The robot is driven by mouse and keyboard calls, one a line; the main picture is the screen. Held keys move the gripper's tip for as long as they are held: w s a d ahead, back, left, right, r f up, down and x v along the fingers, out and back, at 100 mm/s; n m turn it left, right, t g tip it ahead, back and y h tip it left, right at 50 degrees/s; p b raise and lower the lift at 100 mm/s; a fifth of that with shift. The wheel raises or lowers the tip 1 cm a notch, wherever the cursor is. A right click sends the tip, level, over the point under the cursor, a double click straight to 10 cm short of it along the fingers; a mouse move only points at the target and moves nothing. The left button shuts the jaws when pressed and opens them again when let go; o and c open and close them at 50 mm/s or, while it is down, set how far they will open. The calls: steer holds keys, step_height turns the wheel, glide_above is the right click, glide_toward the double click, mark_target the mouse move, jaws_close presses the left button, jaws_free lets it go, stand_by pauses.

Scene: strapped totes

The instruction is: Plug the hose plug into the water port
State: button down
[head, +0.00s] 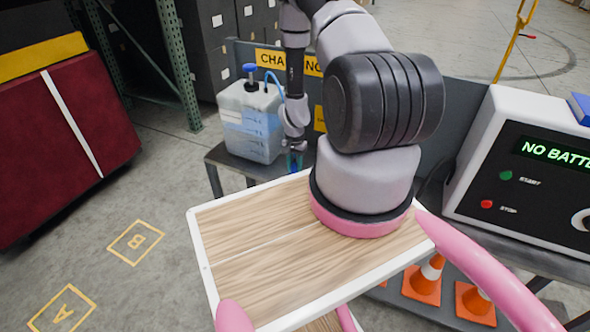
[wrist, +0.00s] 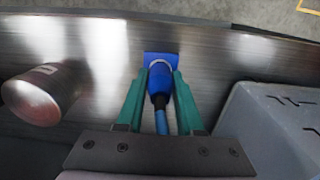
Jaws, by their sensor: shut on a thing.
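My gripper (wrist: 160,84) has teal fingers, shut on the dark blue hose plug (wrist: 159,82), with a light blue hose (wrist: 161,121) running back between them. The plug has a pale ring near its far end. A blue square patch (wrist: 149,56) shows right at that end, against a brushed metal surface. It may be the water port; I cannot tell whether the plug touches it or is in it. In the head view my gripper (head: 293,160) is small, beside the tank at the table's edge, and the plug is hard to make out there.
A translucent water tank (head: 250,120) with a blue cap stands on a grey table (head: 225,160). In the wrist view a grey cylinder (wrist: 45,95) is on the left and a pale grey box (wrist: 270,125) on the right. A "NO BATTERY" console (head: 530,190) and orange cones (head: 422,285) are at the right.

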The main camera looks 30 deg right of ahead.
steer(key=shift+r, duration=2.65)
steer(key=shift+r, duration=3.05)
steer(key=a+r+n, duration=0.1)
steer(key=a+n, duration=0.8)
steer(key=n, duration=0.1)
steer(key=shift+a+r, duration=0.3)
steer(key=shift+r, duration=0.1)
steer(key=shift+a, duration=0.15)
